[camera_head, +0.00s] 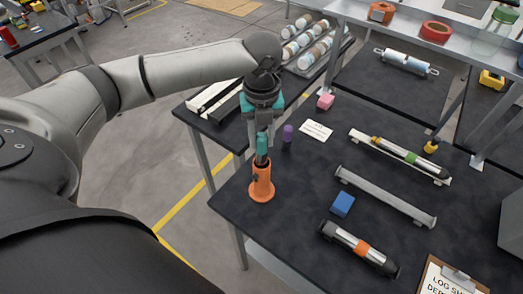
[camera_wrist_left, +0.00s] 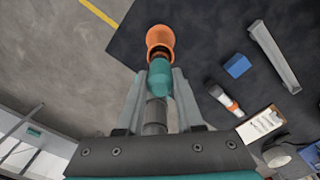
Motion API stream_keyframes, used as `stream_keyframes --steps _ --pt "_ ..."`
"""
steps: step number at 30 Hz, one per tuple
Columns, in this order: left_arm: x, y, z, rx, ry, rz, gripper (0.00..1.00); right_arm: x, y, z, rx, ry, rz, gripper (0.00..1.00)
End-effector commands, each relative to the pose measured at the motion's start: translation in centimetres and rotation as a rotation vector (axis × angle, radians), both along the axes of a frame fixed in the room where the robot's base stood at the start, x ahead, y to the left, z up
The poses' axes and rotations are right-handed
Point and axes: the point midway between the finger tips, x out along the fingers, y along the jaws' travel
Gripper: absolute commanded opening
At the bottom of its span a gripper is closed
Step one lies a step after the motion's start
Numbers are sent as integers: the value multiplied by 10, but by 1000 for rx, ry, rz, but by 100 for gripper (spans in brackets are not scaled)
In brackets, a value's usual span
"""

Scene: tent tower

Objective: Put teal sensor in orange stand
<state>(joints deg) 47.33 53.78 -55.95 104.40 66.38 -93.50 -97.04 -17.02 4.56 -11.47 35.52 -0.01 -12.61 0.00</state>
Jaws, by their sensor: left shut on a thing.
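The teal sensor (camera_head: 262,145) is upright in my left gripper (camera_head: 262,134), whose fingers are shut on its upper part. In the left wrist view the teal sensor (camera_wrist_left: 160,77) sits between the fingers of my left gripper (camera_wrist_left: 158,88). The orange stand (camera_head: 262,184) is upright near the left edge of the dark table. Its open top (camera_wrist_left: 160,38) shows in the left wrist view. The sensor's dark lower end is at the stand's mouth and overlaps it in both views; I cannot tell how deep it sits. My right gripper is not in view.
A purple cylinder (camera_head: 288,133) stands close right of the gripper. A blue block (camera_head: 342,204), a grey rail (camera_head: 385,195) and a tube with an orange band (camera_head: 359,247) lie farther right.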

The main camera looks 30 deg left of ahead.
Motion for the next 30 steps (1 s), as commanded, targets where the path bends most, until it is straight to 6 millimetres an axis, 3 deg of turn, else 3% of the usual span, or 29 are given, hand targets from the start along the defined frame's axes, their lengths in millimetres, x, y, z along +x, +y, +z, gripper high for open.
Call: stream_keyframes --steps 7,14,25,26,30 --pt "0 0 -19 -1 1 -1 0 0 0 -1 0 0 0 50" --pt "0 -1 -51 -1 1 0 0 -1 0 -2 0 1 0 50" --pt "0 0 -55 -1 -1 -1 0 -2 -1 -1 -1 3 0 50" --pt "0 0 -56 -1 -1 -1 37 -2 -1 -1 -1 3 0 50" --pt "0 0 -55 -1 -1 -1 53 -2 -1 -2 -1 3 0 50"
